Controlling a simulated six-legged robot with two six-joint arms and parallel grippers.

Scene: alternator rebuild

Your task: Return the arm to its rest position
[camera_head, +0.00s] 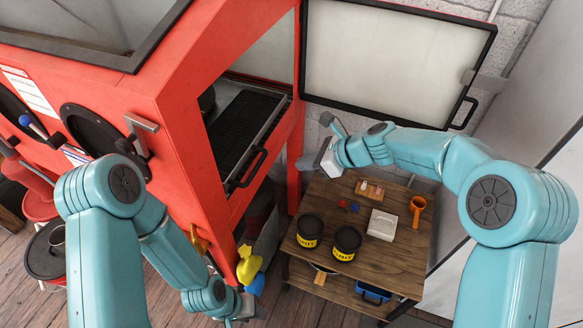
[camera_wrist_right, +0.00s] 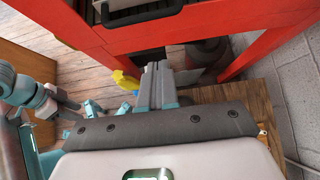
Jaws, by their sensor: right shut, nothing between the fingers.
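My right arm comes in from the right in the head view. Its gripper (camera_head: 303,162) is over the back left of the wooden table (camera_head: 395,264), beside the red cabinet's open side. In the right wrist view the gripper's grey fingers (camera_wrist_right: 157,84) are together with nothing between them, pointing toward the gap below the cabinet's red edge. My left arm hangs down at the left, its gripper (camera_head: 256,311) low near the bottom edge of the head view. The left fingers are too small and partly hidden to tell their state.
The red cabinet (camera_head: 190,70) has its door (camera_head: 395,62) swung open above my right arm. A yellow item (camera_head: 248,265) hangs near the left gripper.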

